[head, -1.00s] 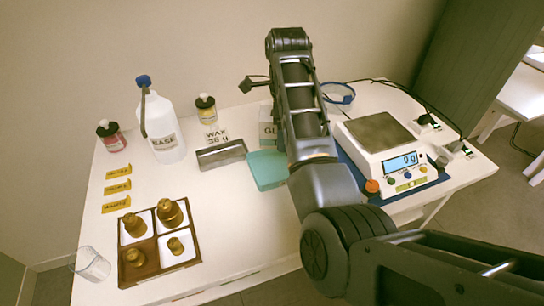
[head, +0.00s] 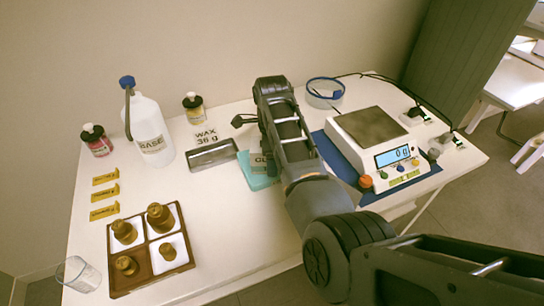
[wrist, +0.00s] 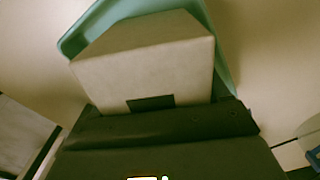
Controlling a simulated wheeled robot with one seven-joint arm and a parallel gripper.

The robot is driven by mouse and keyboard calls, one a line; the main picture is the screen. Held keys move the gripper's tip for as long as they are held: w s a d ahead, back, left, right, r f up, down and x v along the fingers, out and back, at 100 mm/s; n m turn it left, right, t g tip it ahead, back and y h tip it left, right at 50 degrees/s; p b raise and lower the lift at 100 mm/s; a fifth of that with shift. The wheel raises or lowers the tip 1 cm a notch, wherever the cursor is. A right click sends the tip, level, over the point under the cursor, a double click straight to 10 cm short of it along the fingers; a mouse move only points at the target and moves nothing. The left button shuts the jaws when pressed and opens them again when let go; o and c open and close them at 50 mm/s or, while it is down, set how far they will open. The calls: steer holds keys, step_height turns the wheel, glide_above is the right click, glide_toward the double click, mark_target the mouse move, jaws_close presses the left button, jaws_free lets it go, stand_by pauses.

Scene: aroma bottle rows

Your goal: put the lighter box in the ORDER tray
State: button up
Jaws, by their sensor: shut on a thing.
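A pale box (head: 259,163) with a partly hidden label starting "GL" shows beside my arm in the head view. In the wrist view the same box (wrist: 150,65) is held at my gripper (wrist: 152,103), which is shut on it. A teal tray (head: 260,183) lies under the box; its rim (wrist: 75,42) surrounds part of the box in the wrist view. I cannot tell whether the box touches the tray floor. No ORDER lettering is readable. My arm hides the fingers in the head view, and no second box is visible.
A scale (head: 372,138) reading 0 g stands on a blue mat at the right. A metal tray (head: 212,155) and WAX 36 g card (head: 206,137) are left of the teal tray. A jug (head: 150,135) and a compartment tray of brown weights (head: 112,278) stand further left.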

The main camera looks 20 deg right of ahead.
steer(key=o, duration=1.3)
steer(key=shift+f, duration=0.1)
step_height(320, 180, up, 11)
steer(key=shift+f, duration=0.1)
steer(key=shift+r, duration=0.8)
